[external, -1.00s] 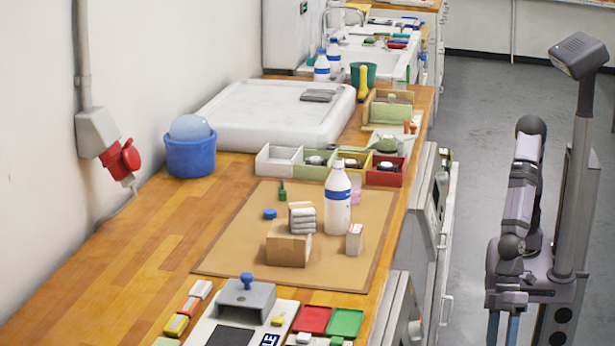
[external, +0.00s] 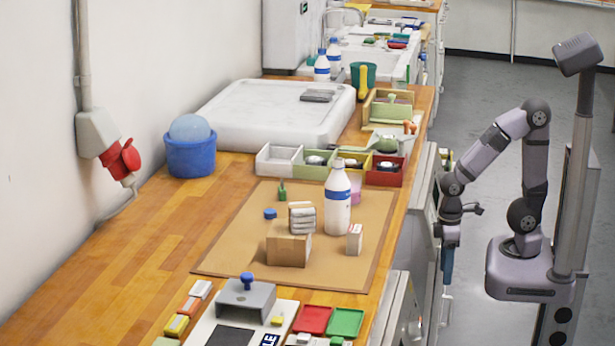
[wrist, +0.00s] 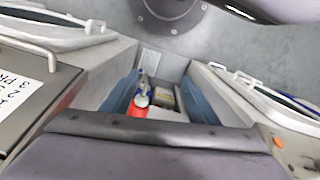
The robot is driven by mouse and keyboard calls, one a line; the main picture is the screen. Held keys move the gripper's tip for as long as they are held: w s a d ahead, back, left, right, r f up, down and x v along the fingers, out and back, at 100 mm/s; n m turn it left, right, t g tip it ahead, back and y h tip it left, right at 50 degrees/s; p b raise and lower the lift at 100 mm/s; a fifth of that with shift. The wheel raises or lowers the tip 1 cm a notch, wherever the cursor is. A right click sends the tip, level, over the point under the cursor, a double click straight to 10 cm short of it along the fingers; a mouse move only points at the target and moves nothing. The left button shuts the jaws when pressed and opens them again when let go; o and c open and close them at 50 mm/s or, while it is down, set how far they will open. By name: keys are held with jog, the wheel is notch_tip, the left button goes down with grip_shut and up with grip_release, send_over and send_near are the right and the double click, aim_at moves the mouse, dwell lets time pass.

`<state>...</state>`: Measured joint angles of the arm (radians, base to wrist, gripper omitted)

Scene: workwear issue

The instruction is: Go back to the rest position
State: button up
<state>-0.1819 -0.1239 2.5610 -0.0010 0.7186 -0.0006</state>
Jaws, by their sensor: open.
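My gripper (external: 447,268) hangs pointing down just off the right edge of the wooden bench, in front of the cabinet fronts. My arm reaches left from its base and bends down at the wrist. In the wrist view the two blue fingers of my gripper (wrist: 162,92) stand wide apart with nothing held between them. A red-topped object (wrist: 138,104) and other small items show below, between the fingers; I cannot tell exactly what they are.
The bench carries a brown mat (external: 240,245) with a white bottle (external: 338,205) and a cardboard box (external: 288,248). A row of compartment boxes (external: 279,160) stands behind. The grey floor (external: 485,85) is clear behind my arm.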

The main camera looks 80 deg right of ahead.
jog(key=d+m, duration=0.2)
jog(key=d, duration=0.2)
notch_tip(320, 180, up, 22)
jog(key=p, duration=2.2)
jog(key=shift+w, duration=0.3)
